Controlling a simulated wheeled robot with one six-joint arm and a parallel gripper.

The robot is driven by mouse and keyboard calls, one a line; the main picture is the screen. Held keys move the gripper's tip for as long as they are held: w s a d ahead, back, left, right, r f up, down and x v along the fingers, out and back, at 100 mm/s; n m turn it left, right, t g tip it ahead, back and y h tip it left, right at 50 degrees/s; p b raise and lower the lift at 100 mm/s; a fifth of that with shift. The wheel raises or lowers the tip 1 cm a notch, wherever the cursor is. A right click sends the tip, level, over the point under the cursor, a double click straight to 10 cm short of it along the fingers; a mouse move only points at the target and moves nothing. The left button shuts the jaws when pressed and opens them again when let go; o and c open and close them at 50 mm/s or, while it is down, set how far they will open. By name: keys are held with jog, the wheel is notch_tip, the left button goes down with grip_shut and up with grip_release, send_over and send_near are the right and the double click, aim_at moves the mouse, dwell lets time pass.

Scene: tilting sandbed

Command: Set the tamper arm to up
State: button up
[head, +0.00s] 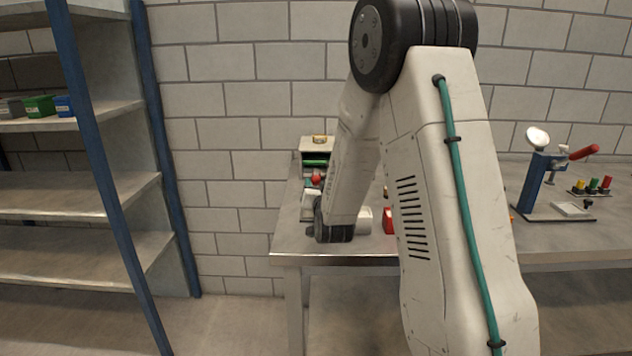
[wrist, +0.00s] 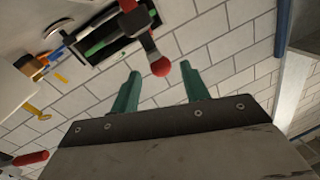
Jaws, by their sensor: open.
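A dark lever with a red ball knob (wrist: 161,67), which looks like the tamper arm, shows at the top of the wrist view. The knob appears in line with the gap between the teal fingertips of my gripper (wrist: 160,70), which are apart and empty. I cannot tell whether the knob is between the fingers or beyond them. In the head view the red knob (head: 316,179) is small, beside the teal fingers of my gripper (head: 308,184), in front of a pale box (head: 313,143) with a dark opening and a green bar. My arm hides much of this spot.
The grey table (head: 290,243) runs along a block wall. A blue stand with a red handle (head: 583,151) and several coloured pegs (head: 593,184) are at its right. A white cylinder (head: 364,220) and a red item (head: 389,221) sit near my arm. A blue-framed shelf (head: 75,183) stands left.

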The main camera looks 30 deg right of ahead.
aim_at(317, 182)
jog(key=shift+x, duration=2.2)
